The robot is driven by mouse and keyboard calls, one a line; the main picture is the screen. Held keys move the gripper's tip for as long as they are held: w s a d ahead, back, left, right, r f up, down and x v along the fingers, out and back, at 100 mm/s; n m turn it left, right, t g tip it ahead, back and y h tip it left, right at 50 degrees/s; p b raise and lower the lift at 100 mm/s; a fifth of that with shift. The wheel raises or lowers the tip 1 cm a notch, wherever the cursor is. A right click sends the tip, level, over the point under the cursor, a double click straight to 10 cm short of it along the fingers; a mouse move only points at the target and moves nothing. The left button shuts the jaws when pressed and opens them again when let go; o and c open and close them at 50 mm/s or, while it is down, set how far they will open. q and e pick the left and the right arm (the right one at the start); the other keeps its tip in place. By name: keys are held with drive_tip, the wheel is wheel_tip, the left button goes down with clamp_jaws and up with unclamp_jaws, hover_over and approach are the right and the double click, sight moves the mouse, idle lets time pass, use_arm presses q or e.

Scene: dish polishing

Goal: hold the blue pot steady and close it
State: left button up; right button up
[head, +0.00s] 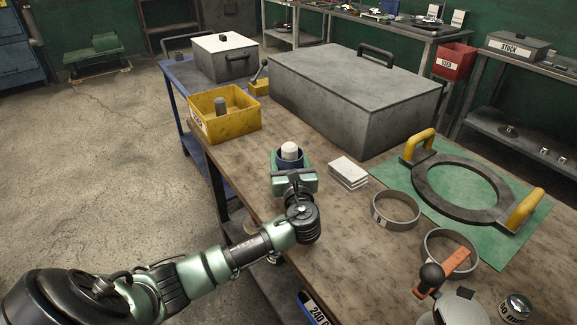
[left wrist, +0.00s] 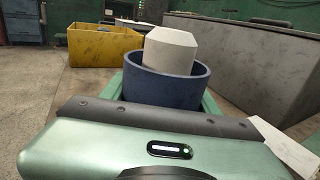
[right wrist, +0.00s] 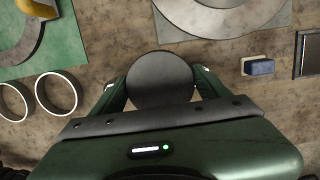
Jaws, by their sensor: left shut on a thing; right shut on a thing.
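The blue pot (left wrist: 165,88) stands upright on the workbench with a pale, blunt-topped block (left wrist: 170,48) sticking up above its rim. In the head view the pot (head: 280,158) is near the bench's left edge, its top open. My left gripper (head: 292,173) is shut on the pot, a green finger on each side. My right gripper (right wrist: 160,88) is shut on a round dark grey disc (right wrist: 160,78), seen in the right wrist view with a finger on either side. I cannot tell whether this disc is the pot's lid. The right gripper does not show in the head view.
A yellow bin (head: 224,115) and a large grey box (head: 350,90) stand behind the pot. White tiles (head: 348,173) lie just right of it. Metal rings (head: 396,210) and a green mat (head: 530,228) with a yellow-handled ring frame lie further right.

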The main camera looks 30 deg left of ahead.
use_arm(q)
wheel_tip(320, 180, up, 20)
drive_tip(key=shift+p, duration=0.45)
use_arm(e)
drive_tip(key=shift+r, duration=0.45)
use_arm(q)
drive_tip(key=o, duration=1)
clamp_jaws()
